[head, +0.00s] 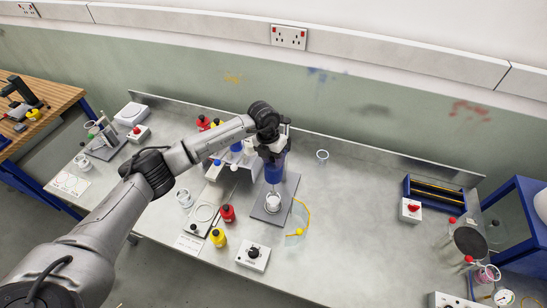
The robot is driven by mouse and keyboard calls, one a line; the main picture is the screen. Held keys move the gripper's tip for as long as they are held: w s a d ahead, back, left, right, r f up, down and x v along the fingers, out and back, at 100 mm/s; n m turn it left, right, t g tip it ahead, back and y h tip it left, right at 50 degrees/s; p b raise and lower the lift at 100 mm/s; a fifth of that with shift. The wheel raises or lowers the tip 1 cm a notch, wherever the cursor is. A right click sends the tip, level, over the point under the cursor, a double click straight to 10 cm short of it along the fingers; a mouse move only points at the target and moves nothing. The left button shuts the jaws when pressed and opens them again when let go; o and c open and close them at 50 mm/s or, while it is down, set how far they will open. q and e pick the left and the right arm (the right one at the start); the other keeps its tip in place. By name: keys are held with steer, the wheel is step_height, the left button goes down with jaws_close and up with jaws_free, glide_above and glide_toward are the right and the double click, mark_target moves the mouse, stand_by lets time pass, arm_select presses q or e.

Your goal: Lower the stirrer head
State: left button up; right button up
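The stirrer head (273,171) is a blue upright body. It stands above a small white beaker (272,203) on a dark grey base plate (287,192). A thin shaft seems to run from the head down towards the beaker; its lower end is not clear. My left arm reaches in from the left, and my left gripper (273,152) is at the top of the stirrer head. The wrist hides the fingers and the top of the head, so I cannot tell whether they grip it. My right gripper is not in view.
Red (227,213) and yellow (218,238) bottles and a white box with a black knob (253,256) stand left and in front of the plate. A clear curved item with a yellow edge (297,219) lies at its right.

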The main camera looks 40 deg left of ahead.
mark_target(273, 175)
arm_select(q)
jaws_close()
steer(key=shift+f+b, duration=0.35)
steer(key=shift+f, duration=0.15)
step_height(273, 175, down, 9)
steer(key=b, duration=0.5)
steer(key=shift+r, duration=0.2)
steer(key=shift+f, duration=0.1)
jaws_free()
steer(key=shift+a, duration=0.1)
